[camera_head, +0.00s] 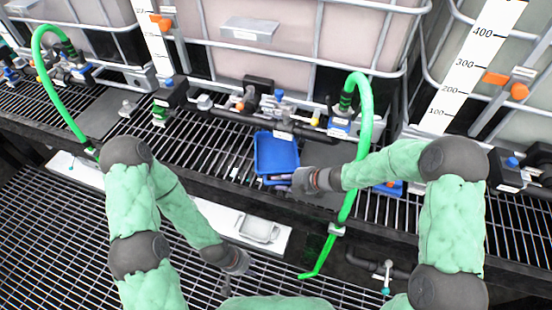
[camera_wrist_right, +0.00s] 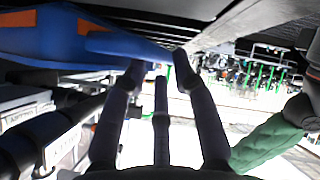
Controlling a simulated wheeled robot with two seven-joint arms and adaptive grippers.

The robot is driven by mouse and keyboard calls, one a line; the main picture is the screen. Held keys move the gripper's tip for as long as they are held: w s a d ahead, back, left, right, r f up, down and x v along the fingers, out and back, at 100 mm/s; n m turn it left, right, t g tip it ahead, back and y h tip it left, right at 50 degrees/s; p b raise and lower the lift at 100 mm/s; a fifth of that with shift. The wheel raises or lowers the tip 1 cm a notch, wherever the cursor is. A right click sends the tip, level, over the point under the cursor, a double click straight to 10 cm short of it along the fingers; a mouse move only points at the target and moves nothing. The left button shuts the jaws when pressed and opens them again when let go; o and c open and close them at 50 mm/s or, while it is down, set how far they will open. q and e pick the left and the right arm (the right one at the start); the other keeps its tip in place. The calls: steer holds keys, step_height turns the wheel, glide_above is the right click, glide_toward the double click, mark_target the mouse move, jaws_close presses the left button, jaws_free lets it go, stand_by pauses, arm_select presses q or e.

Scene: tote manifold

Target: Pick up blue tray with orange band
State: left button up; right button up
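My right gripper (camera_head: 296,181) is at the tray's near right corner. In the wrist view its fingers (camera_wrist_right: 158,75) are spread, with the tray's blue lip close to the fingertips; I cannot tell whether they touch. My left gripper (camera_head: 238,264) hangs low over the floor grating, its fingers unclear.
A green hose (camera_head: 362,125) runs down just right of the tray, near my right forearm. Another blue item (camera_head: 388,188) shows partly behind that arm. Valves and fittings (camera_head: 280,105) line the grating behind the tray. A white ledge with a clear tray (camera_head: 260,229) is below.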

steer(key=shift+b+x, duration=0.3)
steer(key=shift+x, duration=0.85)
jaws_close()
steer(key=shift+r, duration=0.1)
